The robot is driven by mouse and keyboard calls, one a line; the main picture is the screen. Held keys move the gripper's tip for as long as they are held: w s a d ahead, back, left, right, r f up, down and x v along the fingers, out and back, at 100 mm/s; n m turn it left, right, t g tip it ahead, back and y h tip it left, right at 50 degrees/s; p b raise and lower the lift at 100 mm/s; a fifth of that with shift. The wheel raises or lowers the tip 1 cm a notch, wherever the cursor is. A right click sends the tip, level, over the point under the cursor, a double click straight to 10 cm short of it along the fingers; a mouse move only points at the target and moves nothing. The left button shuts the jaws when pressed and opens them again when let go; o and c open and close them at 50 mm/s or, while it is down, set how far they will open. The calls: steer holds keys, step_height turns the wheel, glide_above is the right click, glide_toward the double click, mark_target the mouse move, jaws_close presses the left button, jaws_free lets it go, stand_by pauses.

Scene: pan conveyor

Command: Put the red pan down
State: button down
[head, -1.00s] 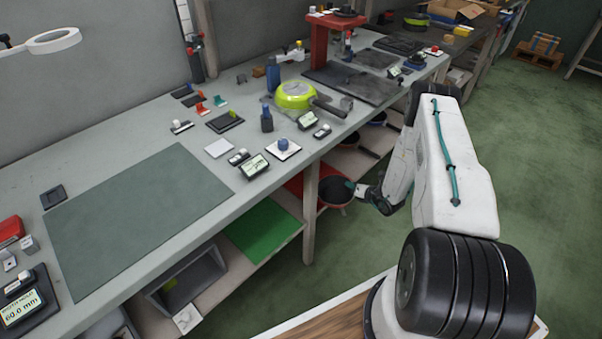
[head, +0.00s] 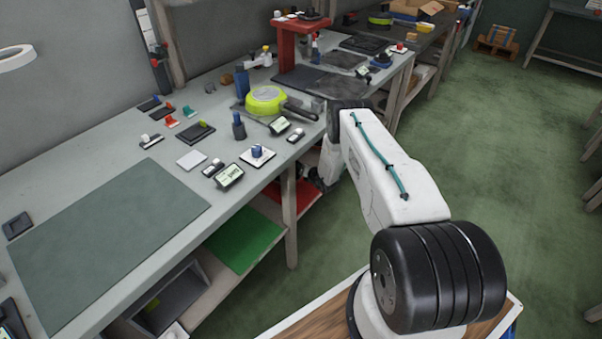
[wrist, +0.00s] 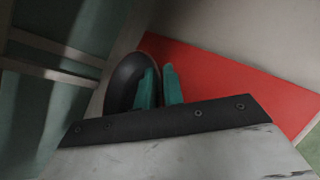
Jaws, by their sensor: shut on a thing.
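My gripper (wrist: 161,86) shows its two teal fingers close together in the wrist view. It is shut on the red pan (wrist: 122,84), which shows only as a dark, tilted oval left of the fingers. The gripped part and the pan's red outside are hidden there. A red mat (wrist: 225,82) lies on the shelf behind and right of the fingers. In the head view my arm hides the pan and the fingertips, beside the bench's lower shelf. I cannot tell whether the pan touches the shelf.
The red mat also shows in the head view (head: 301,199), with a green mat (head: 243,240) to its left on the lower shelf. A bench leg (head: 290,220) stands between them. The benchtop above holds a lime-green pan (head: 266,97) and several small devices.

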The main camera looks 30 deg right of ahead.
steer(key=shift+w, duration=0.35)
steer(key=shift+w+f, duration=0.2)
steer(key=shift+f, duration=1.55)
steer(key=c, duration=1.5)
jaws_free()
steer(key=v, duration=1.2)
steer(key=shift+s+a+f, duration=0.1)
